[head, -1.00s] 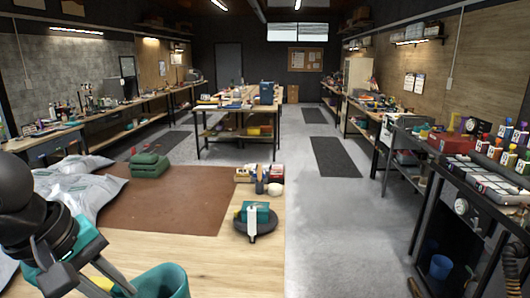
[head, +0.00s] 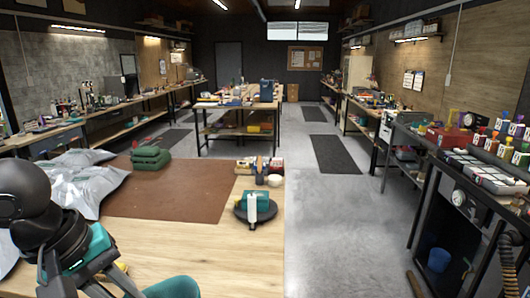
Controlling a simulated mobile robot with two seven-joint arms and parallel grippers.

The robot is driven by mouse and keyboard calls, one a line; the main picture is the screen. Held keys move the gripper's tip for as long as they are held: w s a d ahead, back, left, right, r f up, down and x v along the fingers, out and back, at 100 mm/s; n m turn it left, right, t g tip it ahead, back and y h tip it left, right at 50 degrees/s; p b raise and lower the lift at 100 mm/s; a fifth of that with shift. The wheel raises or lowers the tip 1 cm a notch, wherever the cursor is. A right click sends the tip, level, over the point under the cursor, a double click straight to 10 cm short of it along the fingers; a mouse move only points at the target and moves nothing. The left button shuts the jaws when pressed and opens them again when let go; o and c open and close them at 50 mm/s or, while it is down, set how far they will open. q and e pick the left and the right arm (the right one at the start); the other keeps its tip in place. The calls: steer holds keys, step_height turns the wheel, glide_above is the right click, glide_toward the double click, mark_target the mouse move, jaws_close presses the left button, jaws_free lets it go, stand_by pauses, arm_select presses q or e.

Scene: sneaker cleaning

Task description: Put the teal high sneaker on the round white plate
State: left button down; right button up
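A teal rounded object (head: 175,287), likely the teal high sneaker, shows at the bottom edge, mostly cut off by the frame. My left gripper (head: 98,286) is at the bottom left, just left of the teal object. Its fingers run toward the bottom edge and their tips are not clear, so I cannot tell whether they touch the object. No round white plate is clearly visible. My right gripper is out of view.
A dark round stand (head: 256,211) holds a white bottle and a teal item near the table's right edge. A brown mat (head: 170,190) lies bare in the middle. Folded green cloths (head: 150,160) lie at its back, silvery bags (head: 75,190) at left. Wood in front is clear.

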arm_select(q)
steer(key=d+f+m+b, duration=0.1)
steer(key=f+m+b, duration=0.1)
steer(key=f, duration=0.3)
steer(key=d+f+m+g+b, duration=0.1)
steer(key=d+f+m+b, duration=0.1)
steer(key=f+b, duration=0.2)
steer(key=d+f+m+g+h+b, duration=0.1)
steer(key=f+m+b, duration=0.2)
steer(key=f, duration=0.3)
steer(key=shift+s+d+f+b, duration=0.1)
steer(key=shift+s+d+b, duration=0.05)
steer(key=shift+s+b, duration=0.2)
steer(key=shift+d+f+m, duration=0.15)
steer(key=shift+f+m, duration=0.35)
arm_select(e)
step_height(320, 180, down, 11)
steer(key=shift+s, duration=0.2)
